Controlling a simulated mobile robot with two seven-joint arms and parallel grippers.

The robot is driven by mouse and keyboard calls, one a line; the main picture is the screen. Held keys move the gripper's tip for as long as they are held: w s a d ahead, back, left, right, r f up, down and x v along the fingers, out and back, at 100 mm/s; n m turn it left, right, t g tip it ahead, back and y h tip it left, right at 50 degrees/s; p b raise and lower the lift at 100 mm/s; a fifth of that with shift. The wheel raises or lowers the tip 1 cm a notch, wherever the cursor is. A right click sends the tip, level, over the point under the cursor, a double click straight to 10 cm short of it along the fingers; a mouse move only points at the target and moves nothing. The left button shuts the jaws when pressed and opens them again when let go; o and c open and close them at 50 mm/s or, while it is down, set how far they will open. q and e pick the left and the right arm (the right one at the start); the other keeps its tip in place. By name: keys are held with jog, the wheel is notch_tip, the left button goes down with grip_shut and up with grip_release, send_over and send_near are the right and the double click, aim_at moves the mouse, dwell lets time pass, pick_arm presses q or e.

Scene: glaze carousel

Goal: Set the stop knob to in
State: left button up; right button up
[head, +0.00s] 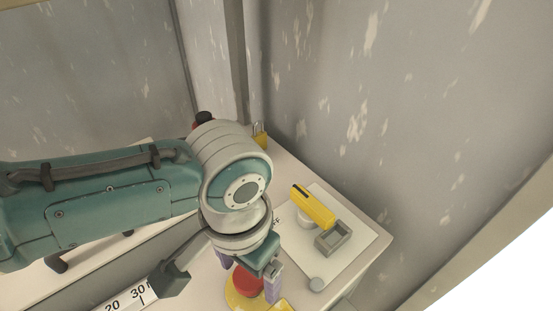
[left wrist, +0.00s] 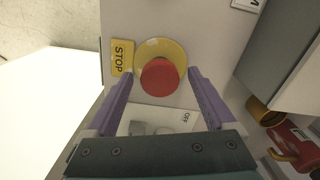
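The stop knob (head: 247,282) is a red round button on a yellow disc on the light worktop. It also shows in the left wrist view (left wrist: 160,77), beside a yellow STOP label (left wrist: 122,58). My left gripper (head: 249,276) points down at the knob. Its purple fingers are open, one on each side of the red cap. In the left wrist view there is a gap between each finger and the cap, so I see no contact. Whether the knob is in or out is hard to tell. My right gripper is not in view.
A white plate (head: 350,262) with a yellow handle (head: 313,206) and a grey square frame (head: 333,238) lies to the right. A numbered scale (head: 127,300) is at lower left. A yellow padlock (head: 260,136) stands at the back, near the walls.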

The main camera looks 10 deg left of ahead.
aim_at(248, 277)
pick_arm(q)
notch_tip(248, 277, up, 10)
jog(key=p, duration=0.3)
dwell(0.6)
